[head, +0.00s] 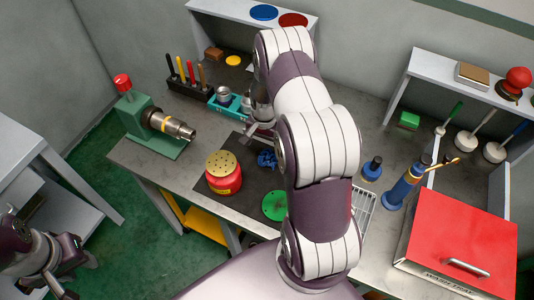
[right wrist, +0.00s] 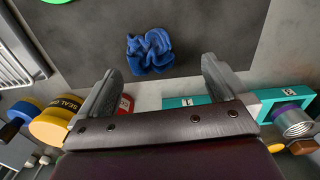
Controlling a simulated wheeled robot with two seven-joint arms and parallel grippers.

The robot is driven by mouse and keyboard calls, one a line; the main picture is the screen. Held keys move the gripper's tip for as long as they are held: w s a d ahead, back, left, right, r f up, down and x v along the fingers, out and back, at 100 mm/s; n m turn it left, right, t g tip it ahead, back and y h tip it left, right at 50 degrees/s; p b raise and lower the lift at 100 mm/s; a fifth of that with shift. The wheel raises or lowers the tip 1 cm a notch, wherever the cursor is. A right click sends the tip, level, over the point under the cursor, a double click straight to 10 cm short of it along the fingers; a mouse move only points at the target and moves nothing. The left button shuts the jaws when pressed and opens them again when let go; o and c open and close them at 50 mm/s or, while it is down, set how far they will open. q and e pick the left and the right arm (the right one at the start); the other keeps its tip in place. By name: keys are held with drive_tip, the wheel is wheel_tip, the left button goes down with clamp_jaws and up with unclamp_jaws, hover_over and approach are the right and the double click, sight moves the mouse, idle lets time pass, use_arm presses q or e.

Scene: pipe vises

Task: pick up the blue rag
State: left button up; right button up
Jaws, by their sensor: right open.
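The blue rag (head: 266,160) lies crumpled on the dark mat (head: 242,192) on the bench. It also shows in the right wrist view (right wrist: 149,51), beyond the fingertips and between their lines. My right gripper (head: 258,130) hangs over the bench just behind the rag, partly hidden by my arm. In the right wrist view its two fingers (right wrist: 158,78) are wide apart with nothing between them; they do not touch the rag. My left gripper (head: 62,290) is low at the left, off the bench and cut by the frame edge; its fingers are unclear.
A teal tray (head: 230,108) with metal parts sits behind. A green vise (head: 150,128) stands left, a red-lidded box (head: 462,238) right.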

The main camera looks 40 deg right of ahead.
sight(268, 156)
drive_tip(key=shift+s+d+f+p, duration=0.2)
drive_tip(key=shift+s+f+p, duration=0.15)
drive_tip(key=shift+f, duration=0.15)
drive_tip(key=shift+s+d+f+p, duration=0.2)
drive_tip(key=shift+s+f+p, duration=0.15)
drive_tip(key=shift+f, duration=0.1)
wheel_tip(268, 156, down, 3)
drive_tip(key=shift+s+p, duration=0.1)
drive_tip(key=shift+p, duration=0.25)
drive_tip(key=shift+w+f, duration=0.3)
drive_tip(key=shift+f, duration=0.1)
drive_tip(key=shift+s+r, duration=0.1)
drive_tip(key=shift+s, duration=0.1)
drive_tip(key=c, duration=1.1)
use_arm(q)
drive_tip(key=shift+s+d+r, duration=0.1)
drive_tip(key=shift+s+r, duration=0.15)
drive_tip(key=shift+r, duration=0.35)
drive_tip(key=shift+s+d+r, duration=0.1)
drive_tip(key=shift+s+r, duration=0.1)
drive_tip(key=shift+r, duration=0.4)
use_arm(e)
drive_tip(key=shift+w, duration=0.1)
